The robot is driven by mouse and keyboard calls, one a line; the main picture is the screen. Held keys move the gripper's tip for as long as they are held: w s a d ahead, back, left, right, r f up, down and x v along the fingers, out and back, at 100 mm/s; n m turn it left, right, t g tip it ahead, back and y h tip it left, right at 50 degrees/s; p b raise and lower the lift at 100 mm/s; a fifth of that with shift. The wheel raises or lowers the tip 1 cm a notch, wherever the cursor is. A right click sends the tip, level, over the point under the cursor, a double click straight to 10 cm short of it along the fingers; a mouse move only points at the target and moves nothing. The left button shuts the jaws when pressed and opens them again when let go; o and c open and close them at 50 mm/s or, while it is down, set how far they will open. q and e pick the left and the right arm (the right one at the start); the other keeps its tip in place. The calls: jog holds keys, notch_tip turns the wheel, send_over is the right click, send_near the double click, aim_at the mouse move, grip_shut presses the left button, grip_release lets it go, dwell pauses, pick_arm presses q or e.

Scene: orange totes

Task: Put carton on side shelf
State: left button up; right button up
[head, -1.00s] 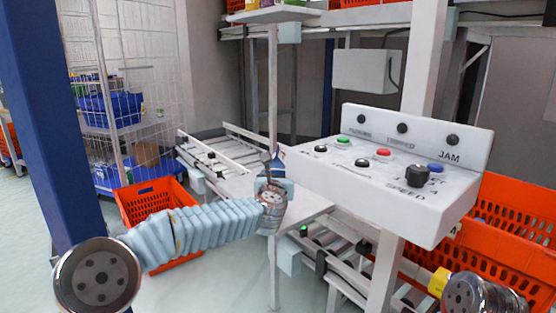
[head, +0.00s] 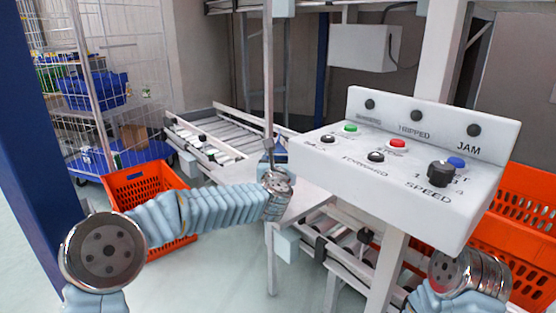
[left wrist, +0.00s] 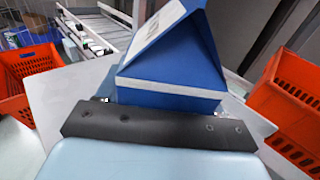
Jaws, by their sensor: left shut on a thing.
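A blue carton (left wrist: 175,65) with a white label and a slanted top fills the upper middle of the left wrist view. My left gripper (left wrist: 160,105) is shut on its near end. In the head view only a bit of the blue carton (head: 281,157) shows past my left gripper (head: 268,165). The white side shelf (head: 308,204) is a flat plate on a thin post, and it shows beneath the carton in the left wrist view (left wrist: 62,98). I cannot tell whether the carton touches it. My right wrist shows at the lower right, but its fingers are hidden.
A white control panel (head: 400,165) with several buttons stands right of the shelf. An orange tote (head: 145,190) is on the floor at left, and other orange totes (head: 510,235) are at right. A roller conveyor (head: 230,135) runs behind. A blue post (head: 30,170) stands at far left.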

pick_arm(q)
jog(key=shift+f, duration=0.1)
jog(key=o, duration=1.5)
jog(key=shift+s, duration=0.25)
jog(key=s+b, duration=0.1)
jog(key=s, duration=0.3)
jog(key=s+b, duration=0.1)
jog(key=s, duration=0.2)
jog(key=s+b, duration=0.1)
jog(key=s, duration=0.3)
jog(key=shift+s+a+r, duration=0.3)
jog(key=shift+a+r, duration=0.05)
jog(key=shift+r, duration=0.05)
